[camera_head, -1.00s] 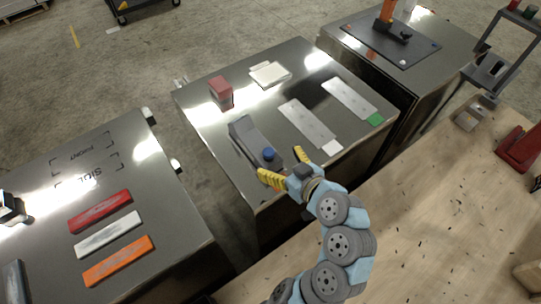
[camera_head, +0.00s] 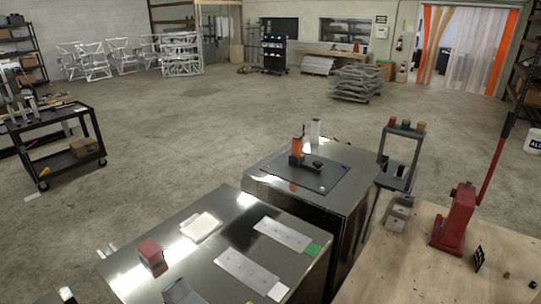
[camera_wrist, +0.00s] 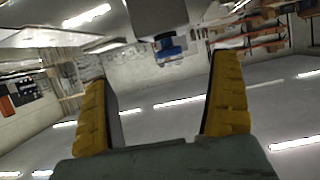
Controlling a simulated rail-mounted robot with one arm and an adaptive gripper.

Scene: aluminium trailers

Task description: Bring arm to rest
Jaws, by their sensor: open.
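My gripper (camera_wrist: 164,108) shows in the wrist view with its two yellow ridged fingers wide apart and nothing between them. The wrist view is tilted and shows the ceiling lights and walls of the hall beyond the fingers. A part of my own arm seems to hang at the top of that view. In the head view my arm and gripper are out of the picture.
A metal cabinet (camera_head: 208,254) bears a red block (camera_head: 152,257), a white square piece (camera_head: 201,227) and two flat plates. Behind it stands another cabinet with a dark mat (camera_head: 327,171). A wooden table (camera_head: 412,262) with a red lever press (camera_head: 456,219) is at right. Open floor lies beyond.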

